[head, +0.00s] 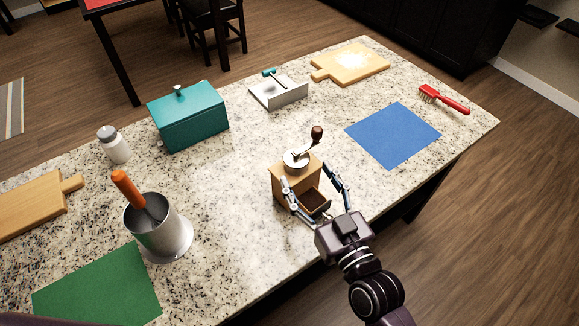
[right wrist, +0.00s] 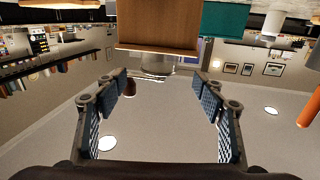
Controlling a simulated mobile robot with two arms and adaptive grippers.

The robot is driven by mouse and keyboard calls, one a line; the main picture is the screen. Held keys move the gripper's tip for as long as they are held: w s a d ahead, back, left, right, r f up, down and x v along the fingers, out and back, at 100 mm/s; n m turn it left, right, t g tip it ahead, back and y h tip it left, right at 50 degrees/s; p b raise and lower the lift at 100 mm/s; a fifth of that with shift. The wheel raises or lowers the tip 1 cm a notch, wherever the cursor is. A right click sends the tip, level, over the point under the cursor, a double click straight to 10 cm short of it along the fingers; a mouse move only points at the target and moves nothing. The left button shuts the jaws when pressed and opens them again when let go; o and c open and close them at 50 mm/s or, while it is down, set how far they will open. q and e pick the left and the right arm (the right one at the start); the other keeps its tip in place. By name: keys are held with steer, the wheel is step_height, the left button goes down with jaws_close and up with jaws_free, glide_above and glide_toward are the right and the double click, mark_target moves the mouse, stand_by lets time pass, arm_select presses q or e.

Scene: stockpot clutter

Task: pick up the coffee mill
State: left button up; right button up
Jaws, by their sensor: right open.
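The coffee mill (head: 284,184) stands upright on the granite counter near its front edge. It has a wooden box body, a metal dome, a crank with a dark knob on top, and a drawer of dark grounds pulled out toward me. My right gripper (head: 308,178) is open, with one finger at the mill's left side and the other at its right. In the right wrist view, the mill (right wrist: 158,28) appears upside down at the top, beyond the spread fingers (right wrist: 160,88). Contact cannot be told. My left gripper is not in view.
A metal pot (head: 160,228) with an orange-handled tool stands left of the mill, beside a green mat (head: 98,290). A teal box (head: 190,122) and white tray (head: 280,95) sit behind. A blue mat (head: 393,135) and red brush (head: 443,99) lie right. The counter around the mill is clear.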

mark_target(299, 159)
steer(key=shift+w+a+r, duration=0.15)
steer(key=shift+w, duration=0.4)
steer(key=shift+p+x, duration=0.35)
steer(key=shift+x, duration=0.5)
steer(key=x, duration=0.2)
steer(key=shift+w+a, duration=0.15)
steer(key=shift+w, duration=0.1)
steer(key=shift+w+a, duration=0.2)
steer(key=shift+w, duration=0.3)
steer(key=shift+c, duration=0.5)
jaws_close()
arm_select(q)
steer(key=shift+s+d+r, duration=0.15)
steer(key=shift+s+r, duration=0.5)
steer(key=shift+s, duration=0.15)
